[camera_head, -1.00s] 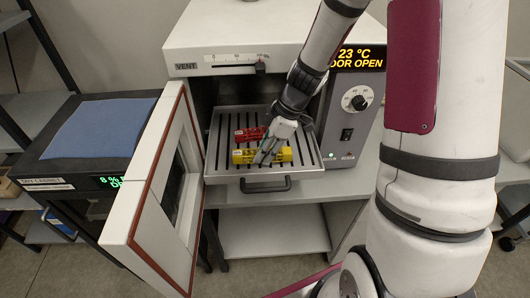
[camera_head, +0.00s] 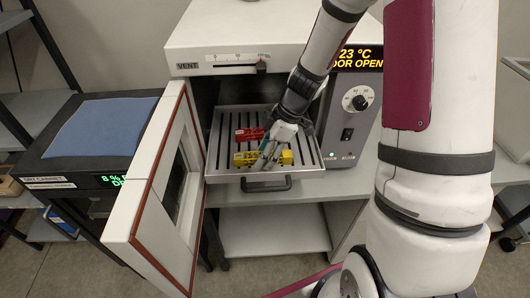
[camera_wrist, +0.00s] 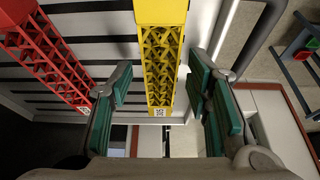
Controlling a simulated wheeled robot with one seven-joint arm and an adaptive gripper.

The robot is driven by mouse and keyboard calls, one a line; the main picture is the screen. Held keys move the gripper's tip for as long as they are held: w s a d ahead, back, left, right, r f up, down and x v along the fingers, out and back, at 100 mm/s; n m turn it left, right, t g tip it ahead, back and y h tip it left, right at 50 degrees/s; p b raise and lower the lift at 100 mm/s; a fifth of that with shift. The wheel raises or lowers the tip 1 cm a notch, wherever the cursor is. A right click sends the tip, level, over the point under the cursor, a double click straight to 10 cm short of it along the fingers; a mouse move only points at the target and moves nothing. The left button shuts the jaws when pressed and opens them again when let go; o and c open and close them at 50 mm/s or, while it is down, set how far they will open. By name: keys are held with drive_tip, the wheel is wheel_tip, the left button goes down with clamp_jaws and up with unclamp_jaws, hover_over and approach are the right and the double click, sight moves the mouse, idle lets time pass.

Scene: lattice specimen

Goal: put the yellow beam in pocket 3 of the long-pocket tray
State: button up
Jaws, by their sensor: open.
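The yellow beam (camera_head: 246,158) lies across the slotted shelf of the open oven, nearer the front edge. In the wrist view the yellow beam (camera_wrist: 161,60) is a lattice bar with a small printed tag at its near end. My gripper (camera_head: 265,162) is over the beam's right half and hides part of it. In the wrist view my gripper (camera_wrist: 165,105) is open, one green-padded finger on each side of the beam's line, with gaps to both. I cannot tell its exact height above the beam. The long-pocket tray is not clearly visible.
A red lattice beam (camera_head: 250,134) lies behind the yellow one, and close to the left finger in the wrist view (camera_wrist: 50,55). The slotted shelf (camera_head: 222,170) is pulled out, with a handle in front. The oven door (camera_head: 150,215) stands open at left. A dry cabinet with a blue mat (camera_head: 101,127) is beyond it.

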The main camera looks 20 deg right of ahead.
drive_tip(key=b+v, duration=0.1)
drive_tip(key=v, duration=1)
drive_tip(key=s+a+r+m+t+h, duration=0.2)
drive_tip(key=s+r+m, duration=0.5)
drive_tip(key=s, duration=0.1)
drive_tip(key=s+a+r+m+t+h, duration=0.2)
drive_tip(key=s+r+m, duration=0.5)
drive_tip(key=s+r, duration=0.1)
drive_tip(key=shift+s+a+r, duration=0.35)
drive_tip(key=shift+s, duration=0.45)
drive_tip(key=shift+w, duration=0.1)
drive_tip(key=shift+w+f+b, duration=0.3)
drive_tip(key=shift+f+b, duration=0.05)
drive_tip(key=shift+b, duration=0.15)
drive_tip(key=shift+a, duration=0.1)
